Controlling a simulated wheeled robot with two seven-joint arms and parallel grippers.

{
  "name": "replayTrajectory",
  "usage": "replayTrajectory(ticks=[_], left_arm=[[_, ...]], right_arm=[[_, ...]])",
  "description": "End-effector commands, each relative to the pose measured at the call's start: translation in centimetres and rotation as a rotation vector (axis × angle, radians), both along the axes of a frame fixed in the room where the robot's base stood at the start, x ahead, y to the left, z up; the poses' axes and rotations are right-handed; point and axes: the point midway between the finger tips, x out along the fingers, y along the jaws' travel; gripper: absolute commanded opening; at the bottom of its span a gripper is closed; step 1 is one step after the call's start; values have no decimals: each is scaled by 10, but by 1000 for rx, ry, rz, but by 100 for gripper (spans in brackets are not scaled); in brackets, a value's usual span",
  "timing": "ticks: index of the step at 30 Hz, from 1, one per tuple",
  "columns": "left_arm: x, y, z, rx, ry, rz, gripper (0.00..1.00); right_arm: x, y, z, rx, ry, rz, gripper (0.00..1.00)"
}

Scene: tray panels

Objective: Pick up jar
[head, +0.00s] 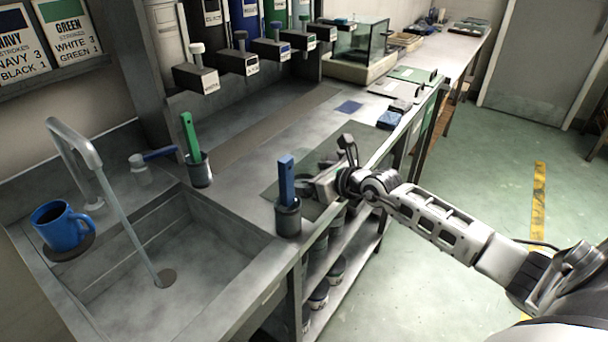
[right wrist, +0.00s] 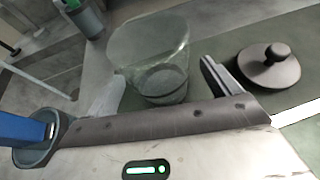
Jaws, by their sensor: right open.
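The clear jar (right wrist: 150,42) stands open-topped on the worktop in the right wrist view, with something greyish low inside it. My right gripper (right wrist: 158,86) is open, with one finger on either side of the jar's lower part; I cannot tell whether they touch it. In the head view my right gripper (head: 308,184) is low over the dark mat (head: 272,186) at the counter's front edge, and the jar cannot be made out clearly there. A dark round lid with a knob (right wrist: 269,70) lies right of the jar. My left gripper is not in view.
A grey cup with a blue-handled tool (head: 287,215) stands close beside my right gripper. A cup with a green-handled tool (head: 200,172), a sink (head: 170,245), a tall tap (head: 115,190) and a blue mug (head: 62,228) are to the left. The counter behind has free room.

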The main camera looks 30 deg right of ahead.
Motion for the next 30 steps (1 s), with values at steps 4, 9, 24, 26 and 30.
replayTrajectory(ticks=[4, 9, 24, 26, 30], left_arm=[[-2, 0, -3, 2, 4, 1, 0], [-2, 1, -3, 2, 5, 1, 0], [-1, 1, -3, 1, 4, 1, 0], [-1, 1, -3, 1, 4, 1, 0], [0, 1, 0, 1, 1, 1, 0]], right_arm=[[19, 5, -7, 0, -3, -1, 89], [24, 6, -10, 0, -1, 0, 89], [24, 6, -8, 1, -4, 0, 33], [24, 6, -8, 1, -4, 0, 33], [24, 6, 0, 0, -7, 1, 33]])
